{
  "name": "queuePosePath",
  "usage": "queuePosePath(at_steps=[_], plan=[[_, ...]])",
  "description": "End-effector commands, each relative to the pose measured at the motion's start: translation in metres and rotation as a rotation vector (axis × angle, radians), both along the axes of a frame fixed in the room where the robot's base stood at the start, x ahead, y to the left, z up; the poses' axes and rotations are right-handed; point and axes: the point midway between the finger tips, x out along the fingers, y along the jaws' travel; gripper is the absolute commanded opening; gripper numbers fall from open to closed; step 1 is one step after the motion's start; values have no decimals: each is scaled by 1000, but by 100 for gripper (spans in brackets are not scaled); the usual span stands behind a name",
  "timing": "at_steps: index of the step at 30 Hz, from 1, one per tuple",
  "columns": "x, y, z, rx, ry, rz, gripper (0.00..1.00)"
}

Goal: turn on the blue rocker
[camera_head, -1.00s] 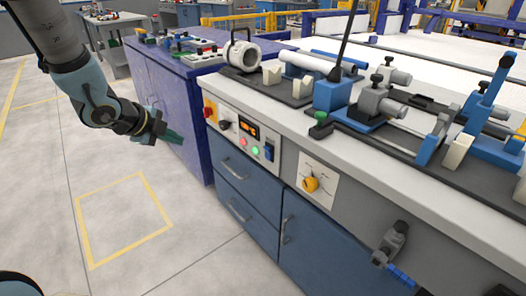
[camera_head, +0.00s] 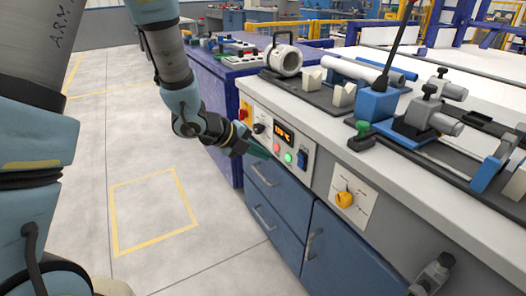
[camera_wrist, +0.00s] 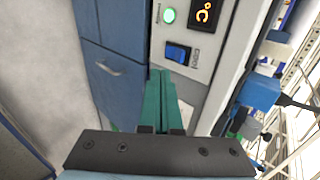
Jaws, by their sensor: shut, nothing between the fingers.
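The blue rocker (camera_head: 302,159) sits at the right end of the control panel (camera_head: 268,121) on the front of the workbench. It also shows in the wrist view (camera_wrist: 178,53), just above my fingertips in the picture. My gripper (camera_head: 262,151) has green fingers, shut and empty, to the left of the rocker in the head view. In the wrist view the fingers (camera_wrist: 160,75) point toward the panel below the rocker. I cannot tell whether they touch anything.
A green lit button (camera_head: 288,158) and a red button (camera_head: 277,148) lie left of the rocker, under an orange display (camera_head: 284,133). A yellow knob (camera_head: 345,199) is on a plate to the right. Blue drawers (camera_head: 273,212) are below. The floor at left is clear.

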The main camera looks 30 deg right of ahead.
Motion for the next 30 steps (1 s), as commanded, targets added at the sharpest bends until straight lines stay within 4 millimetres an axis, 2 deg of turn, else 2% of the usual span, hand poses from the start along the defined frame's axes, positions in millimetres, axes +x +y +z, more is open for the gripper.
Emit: queuePosePath(at_steps=[6,10,12,18,30], plan=[[-4,-35,-33,3,2,-3,0],[-4,-54,-46,1,1,-2,0],[-4,-66,-39,-2,-1,-2,0],[-5,-85,-36,0,0,0,0],[-5,-89,-36,1,0,1,0]])
